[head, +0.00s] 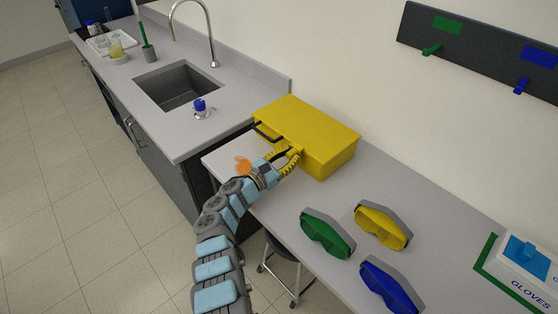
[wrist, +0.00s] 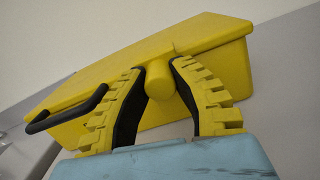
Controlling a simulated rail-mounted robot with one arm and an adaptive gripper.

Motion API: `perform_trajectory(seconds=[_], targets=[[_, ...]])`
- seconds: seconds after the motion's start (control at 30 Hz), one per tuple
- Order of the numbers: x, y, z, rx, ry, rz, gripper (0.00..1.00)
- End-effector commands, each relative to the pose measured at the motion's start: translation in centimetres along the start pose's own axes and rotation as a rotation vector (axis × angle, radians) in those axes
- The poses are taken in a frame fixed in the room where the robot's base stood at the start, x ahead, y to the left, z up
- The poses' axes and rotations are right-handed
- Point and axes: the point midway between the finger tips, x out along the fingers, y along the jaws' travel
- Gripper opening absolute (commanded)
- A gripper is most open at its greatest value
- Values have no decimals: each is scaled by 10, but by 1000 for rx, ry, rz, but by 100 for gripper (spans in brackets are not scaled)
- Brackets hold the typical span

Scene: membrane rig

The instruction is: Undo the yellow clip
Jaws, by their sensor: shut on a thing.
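A yellow box (head: 318,132) with a lid sits shut on the right-hand bench against the wall. Its black handle (head: 266,132) is on the front side, also seen in the wrist view (wrist: 66,112). The yellow clip (wrist: 159,79) shows as a rounded stub on the box front just below the lid edge. My gripper (head: 294,156) reaches the front of the box from the lower left. In the wrist view its two yellow, black-lined fingers (wrist: 160,72) close on the clip from both sides. In the head view the fingers hide the clip.
Green goggles (head: 327,232), yellow goggles (head: 381,226) and blue goggles (head: 389,284) lie on the bench (head: 265,208) to the right of my arm. A glove box (head: 525,262) stands at far right. A blue-capped bottle (head: 200,108) stands by the sink (head: 177,87). A stool (head: 284,262) is below.

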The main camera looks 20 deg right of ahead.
Motion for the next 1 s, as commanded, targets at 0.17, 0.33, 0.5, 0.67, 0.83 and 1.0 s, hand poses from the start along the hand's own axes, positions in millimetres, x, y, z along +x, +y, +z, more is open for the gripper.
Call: perform_trajectory(seconds=[0.17,0.33,0.5,0.67,0.83,1.0], targets=[[10,-12,-4,-4,-29,-14,0],[11,-12,-2,-4,-30,-14,0],[11,-12,-2,-3,-30,-14,38],[10,-12,-1,-3,-31,-14,56],[10,-11,-1,-3,-32,-14,56],[6,-11,-2,-4,-32,-13,56]])
